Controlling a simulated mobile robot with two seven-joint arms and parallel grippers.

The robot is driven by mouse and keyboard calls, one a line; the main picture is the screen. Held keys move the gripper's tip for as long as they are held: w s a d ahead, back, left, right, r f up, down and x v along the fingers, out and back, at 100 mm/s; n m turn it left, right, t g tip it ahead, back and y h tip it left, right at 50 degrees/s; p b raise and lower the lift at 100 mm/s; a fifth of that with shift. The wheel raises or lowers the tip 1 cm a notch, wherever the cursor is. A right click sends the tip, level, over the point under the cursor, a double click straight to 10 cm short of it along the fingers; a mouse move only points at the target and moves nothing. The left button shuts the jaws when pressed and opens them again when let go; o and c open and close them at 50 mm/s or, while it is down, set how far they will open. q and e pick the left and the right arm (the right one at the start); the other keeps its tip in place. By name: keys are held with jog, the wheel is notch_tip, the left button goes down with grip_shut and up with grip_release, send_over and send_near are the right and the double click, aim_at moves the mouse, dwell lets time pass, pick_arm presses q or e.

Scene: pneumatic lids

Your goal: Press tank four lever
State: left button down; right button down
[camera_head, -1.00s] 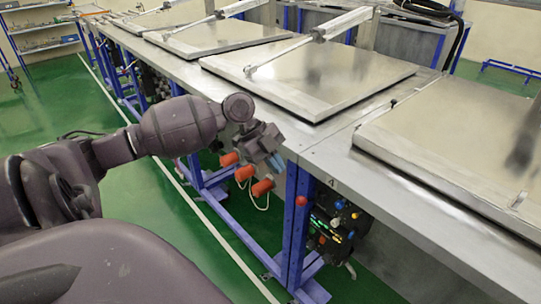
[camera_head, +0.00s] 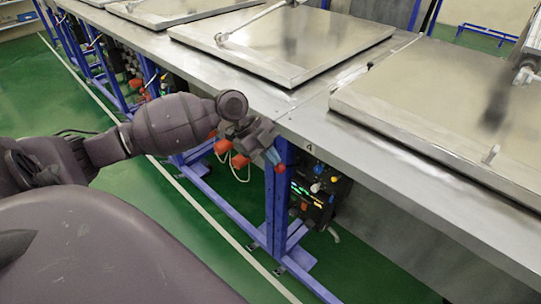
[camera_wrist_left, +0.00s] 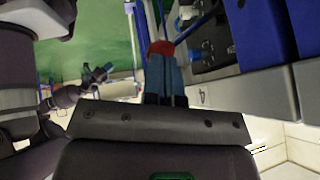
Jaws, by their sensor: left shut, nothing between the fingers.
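Tank four's control panel (camera_head: 320,192) hangs under the table edge, below a small "4" mark. It carries several small coloured knobs or levers, including a blue one and a white one; which is the lever I cannot tell. My left gripper (camera_head: 272,156) is shut and empty, with blue fingertips, in front of the blue post just left of the panel. In the left wrist view, the shut fingers (camera_wrist_left: 165,78) point toward a red round part (camera_wrist_left: 161,48), and panel parts (camera_wrist_left: 205,50) show to the right.
The tank four lid (camera_head: 440,110) lies shut on the steel table, and another lid (camera_head: 285,45) lies further left. A blue post (camera_head: 276,205) stands beside the gripper. Orange-red cylindrical parts (camera_head: 240,160) hang left of it. Green floor (camera_head: 375,260) is free in front.

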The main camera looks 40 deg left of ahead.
pick_arm(q)
jog(key=shift+s+f, duration=0.1)
